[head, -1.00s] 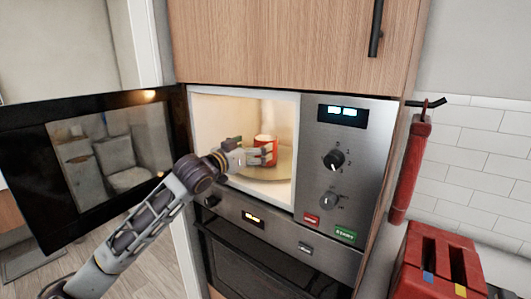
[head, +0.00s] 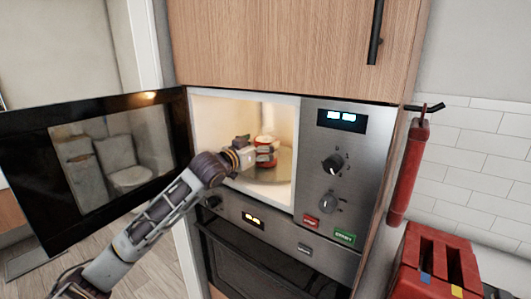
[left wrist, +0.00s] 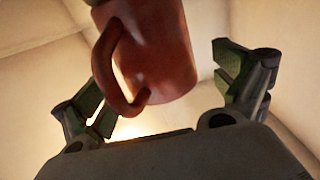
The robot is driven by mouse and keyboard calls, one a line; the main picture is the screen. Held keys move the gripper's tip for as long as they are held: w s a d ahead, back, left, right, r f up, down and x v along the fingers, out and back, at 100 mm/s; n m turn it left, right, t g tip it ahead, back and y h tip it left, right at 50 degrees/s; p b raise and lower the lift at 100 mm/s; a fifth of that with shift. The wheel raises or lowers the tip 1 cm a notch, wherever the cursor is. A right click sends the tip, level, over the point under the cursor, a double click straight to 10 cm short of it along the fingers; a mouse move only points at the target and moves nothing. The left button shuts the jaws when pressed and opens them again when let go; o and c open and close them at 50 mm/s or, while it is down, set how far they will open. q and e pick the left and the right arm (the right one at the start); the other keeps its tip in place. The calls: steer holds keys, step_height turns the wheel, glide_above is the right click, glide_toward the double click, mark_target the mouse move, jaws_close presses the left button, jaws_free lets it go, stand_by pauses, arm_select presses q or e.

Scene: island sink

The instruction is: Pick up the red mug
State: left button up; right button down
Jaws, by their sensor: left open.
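The red mug (head: 265,142) stands inside the lit microwave, on its round plate (head: 270,170). My left gripper (head: 257,152) reaches into the open microwave and partly hides the mug in the head view. In the left wrist view the mug (left wrist: 152,52) sits between and beyond the two spread fingers of the left gripper (left wrist: 165,92). Its handle faces the camera, toward the left finger. The left gripper is open, and the right finger stands clear of the mug. My right gripper is not in view.
The microwave door (head: 95,165) hangs open on the left, with my left arm passing in front of it. The control panel (head: 338,165) borders the opening on the right. A red toaster (head: 435,262) and a hanging red cylinder (head: 409,172) are farther right.

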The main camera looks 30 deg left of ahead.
arm_select(q)
steer(key=shift+w, duration=0.45)
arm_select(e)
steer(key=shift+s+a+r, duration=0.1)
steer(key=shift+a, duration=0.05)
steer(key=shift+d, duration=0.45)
arm_select(q)
steer(key=c, duration=1.4)
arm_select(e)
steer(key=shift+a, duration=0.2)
arm_select(q)
steer(key=shift+s+r, duration=0.1)
steer(key=shift+r, duration=0.15)
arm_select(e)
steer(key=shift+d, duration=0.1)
